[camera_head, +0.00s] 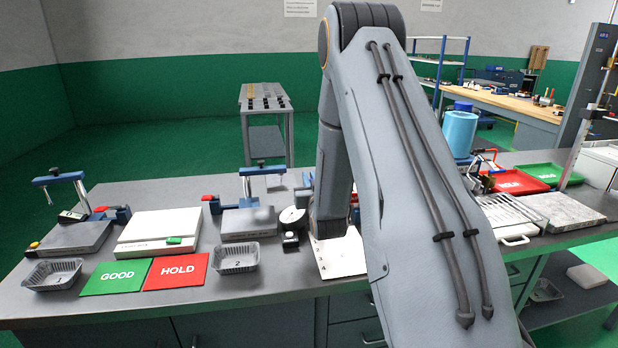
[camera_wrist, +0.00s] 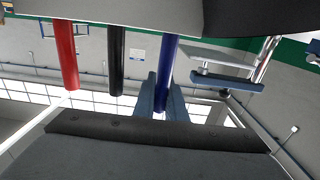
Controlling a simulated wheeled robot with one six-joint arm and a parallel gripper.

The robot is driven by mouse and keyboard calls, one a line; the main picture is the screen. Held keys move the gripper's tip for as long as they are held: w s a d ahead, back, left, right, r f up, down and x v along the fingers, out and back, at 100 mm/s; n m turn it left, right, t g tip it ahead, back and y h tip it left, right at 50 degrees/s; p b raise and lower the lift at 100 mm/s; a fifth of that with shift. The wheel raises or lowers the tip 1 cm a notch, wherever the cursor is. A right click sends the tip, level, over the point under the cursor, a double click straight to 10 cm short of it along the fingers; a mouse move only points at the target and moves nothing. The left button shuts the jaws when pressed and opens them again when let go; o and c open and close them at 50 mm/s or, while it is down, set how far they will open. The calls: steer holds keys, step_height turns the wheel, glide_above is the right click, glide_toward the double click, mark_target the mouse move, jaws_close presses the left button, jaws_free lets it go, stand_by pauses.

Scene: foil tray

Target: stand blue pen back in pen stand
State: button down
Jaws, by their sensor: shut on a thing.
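In the wrist view, which is upside down, the blue pen (camera_wrist: 169,65) is held between the two fingers of my gripper (camera_wrist: 161,103). Its free end shows between the fingertips. Its other end meets the edge of a pale grey body (camera_wrist: 110,15), probably the pen stand; I cannot tell whether it is inside or only in front. A red pen (camera_wrist: 65,55) and a black pen (camera_wrist: 117,60) stand beside it in a row, roughly parallel. The blue pen reaches a little further from the grey body. In the head view my arm hides my gripper, the pens and the stand.
The bench (camera_head: 60,300) carries a green GOOD card (camera_head: 115,285), a red HOLD card (camera_head: 177,281), foil trays (camera_head: 38,284) (camera_head: 218,264), a white box (camera_head: 130,245) and clamp fixtures. A round dial (camera_head: 292,218) stands close left of my arm. Red and green trays (camera_head: 518,184) (camera_head: 547,171) lie at right.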

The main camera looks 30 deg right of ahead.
steer(key=shift+f+b, duration=0.45)
steer(key=shift+f, duration=0.25)
stand_by(0.6)
steer(key=c, duration=1.7)
jaws_free()
step_height(320, 180, up, 6)
steer(key=p, duration=0.3)
